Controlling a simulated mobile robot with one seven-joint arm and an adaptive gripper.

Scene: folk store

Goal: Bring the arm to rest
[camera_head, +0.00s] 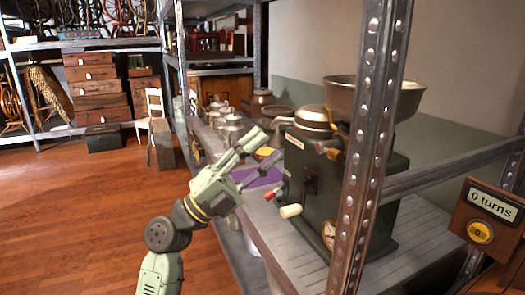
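My gripper (264,148) is raised beside the front of the metal shelf, in the middle of the picture. Its fingers point up and to the right, with a gap between them, and I see nothing held in them. The pale green arm comes up from the bottom of the picture and bends at a dark joint. A purple item (258,177) lies on the shelf board behind the fingers. I cannot tell how far the fingers are from it.
A dark green machine (345,190) with a metal pan (375,96) stands on the shelf board (285,245). A perforated steel post (365,165) rises in front. A "0 turns" sign (493,205) is at the right. The wooden floor (85,215) at left is clear.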

